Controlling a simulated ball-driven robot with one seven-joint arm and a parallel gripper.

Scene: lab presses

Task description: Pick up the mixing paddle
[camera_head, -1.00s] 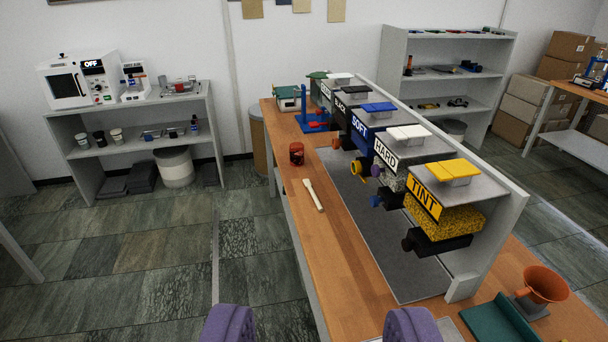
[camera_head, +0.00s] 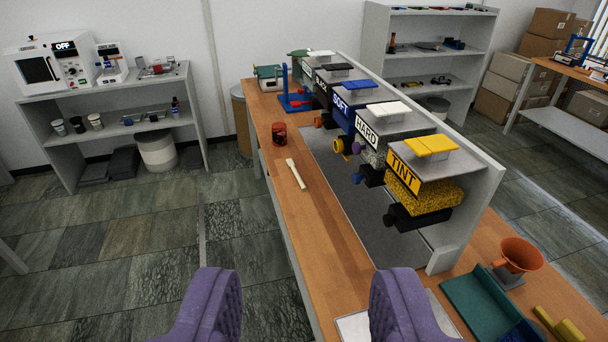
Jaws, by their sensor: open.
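The mixing paddle (camera_head: 297,175) is a pale, cream-coloured stick with a wider end. It lies flat on the wooden bench (camera_head: 315,226), near its left edge and left of the grey mat. My gripper (camera_head: 305,312) shows as two purple fingers at the bottom of the view. The fingers are wide apart with nothing between them. The gripper is nearer to me than the paddle and well apart from it.
A dark red jar (camera_head: 279,133) stands behind the paddle. A row of labelled presses, including the yellow TINT press (camera_head: 424,184), lines the bench's right side. An orange funnel (camera_head: 518,254) and a green tray (camera_head: 481,300) lie front right. Open floor is left.

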